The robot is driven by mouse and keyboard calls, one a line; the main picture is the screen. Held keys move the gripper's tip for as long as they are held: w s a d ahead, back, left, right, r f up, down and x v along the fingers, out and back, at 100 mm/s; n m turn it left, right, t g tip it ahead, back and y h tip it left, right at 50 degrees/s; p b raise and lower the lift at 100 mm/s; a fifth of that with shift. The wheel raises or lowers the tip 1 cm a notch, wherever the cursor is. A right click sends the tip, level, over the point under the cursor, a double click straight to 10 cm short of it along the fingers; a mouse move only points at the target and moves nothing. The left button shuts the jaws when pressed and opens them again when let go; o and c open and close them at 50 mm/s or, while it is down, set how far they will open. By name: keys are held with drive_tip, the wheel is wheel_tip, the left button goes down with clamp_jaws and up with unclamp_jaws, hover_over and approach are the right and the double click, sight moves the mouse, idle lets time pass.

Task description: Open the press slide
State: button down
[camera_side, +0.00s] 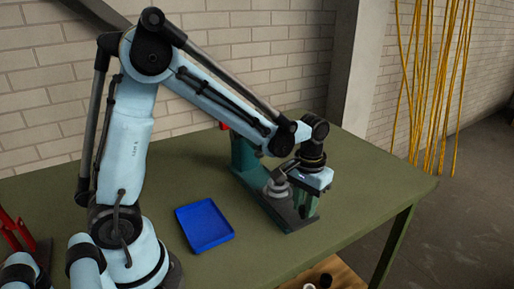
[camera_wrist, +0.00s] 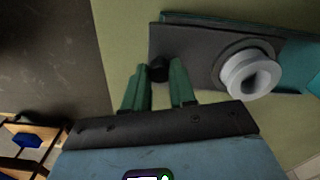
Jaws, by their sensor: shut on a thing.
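The press stands on the table, with a teal body (camera_side: 243,157) and a long dark slide (camera_side: 268,208) pointing toward the front right. A light grey ring-shaped part (camera_side: 277,188) sits on the slide; it shows large in the wrist view (camera_wrist: 250,75). A small black knob (camera_wrist: 159,69) stands at the slide's end. My gripper (camera_side: 305,205) is down at that end of the slide. In the wrist view, the green fingers of my gripper (camera_wrist: 160,80) are shut on the black knob, one on each side. The knob's lower part is hidden between the fingers.
An empty blue tray (camera_side: 205,225) lies on the green table (camera_side: 355,180), left of the press. A red tool (camera_side: 17,230) is at the far left. A wooden crate (camera_side: 340,272) is below the table's front edge. The table right of the press is clear.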

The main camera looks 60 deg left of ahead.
drive_tip(key=shift+d, duration=0.55)
drive_tip(key=c, duration=0.9)
unclamp_jaws()
drive_tip(key=shift+r, duration=0.1)
wheel_tip(320, 180, up, 12)
drive_tip(key=shift+f, duration=0.1)
drive_tip(key=s+f+m+t, duration=0.1)
drive_tip(key=s+t, duration=0.1)
drive_tip(key=s, duration=0.1)
drive_tip(key=s+a+m+t, duration=0.1)
drive_tip(key=s+t, duration=0.1)
drive_tip(key=s, duration=0.1)
drive_tip(key=s+a+f+m+t, duration=0.1)
drive_tip(key=s+t, duration=0.2)
drive_tip(key=shift+a+f, duration=0.1)
drive_tip(key=shift+f, duration=0.25)
